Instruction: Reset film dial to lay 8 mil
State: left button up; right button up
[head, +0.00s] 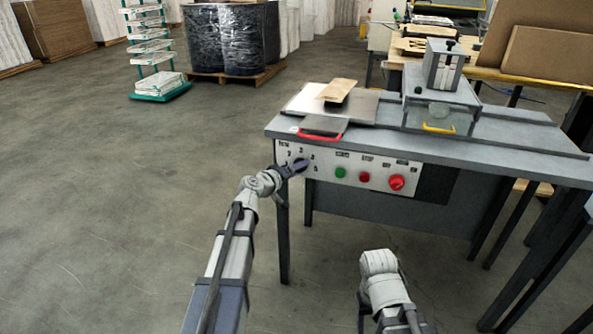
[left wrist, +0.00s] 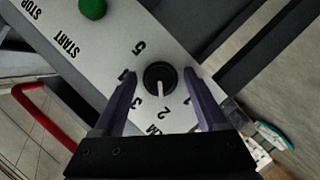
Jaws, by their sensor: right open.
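The film dial is a black round knob with a white pointer mark on the control panel, seen in the left wrist view (left wrist: 159,77). Its numbers are printed around it, and the pointer mark faces the printed 2 side. My left gripper (head: 301,165) is at the dial on the panel's left end in the head view. In the left wrist view its two fingers (left wrist: 162,90) stand on either side of the knob, with visible gaps.
The panel also has a green button (head: 340,172), a red button (head: 364,176) and a larger red knob (head: 397,182). A red handle (head: 319,136) juts out above the dial at the edge of the grey table (head: 480,150).

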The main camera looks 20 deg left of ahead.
pick_arm(q)
jog(key=p+v, duration=0.2)
jog(key=v, duration=0.5)
jog(key=shift+s, duration=0.35)
jog(key=shift+a+r, duration=0.1)
